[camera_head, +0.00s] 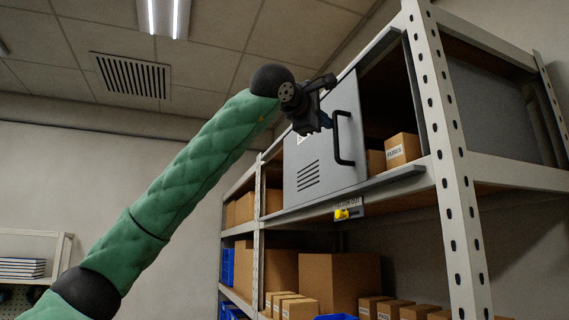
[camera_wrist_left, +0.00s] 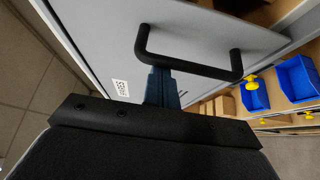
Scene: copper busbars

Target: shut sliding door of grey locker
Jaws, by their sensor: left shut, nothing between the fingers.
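The grey locker's sliding door (camera_head: 318,160) is a flat panel with vent slots and a black bar handle (camera_head: 343,138) at its right side. The locker is open to the right of the door, where small boxes show inside. My left gripper (camera_head: 326,122) is shut and empty in front of the door's upper part, just left of the handle. In the left wrist view, its blue fingers (camera_wrist_left: 160,90) reach the handle bar (camera_wrist_left: 190,66), which overlaps their tips; I cannot tell whether they touch. The door (camera_wrist_left: 110,45) with its white label lies beyond. My right gripper is not in view.
The locker stands on a shelf of a white metal rack, whose upright (camera_head: 455,190) rises right of the opening. A small box (camera_head: 402,149) sits inside the opening. A rail (camera_head: 385,181) runs below the door. Cardboard boxes (camera_head: 340,280) and blue bins fill lower shelves.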

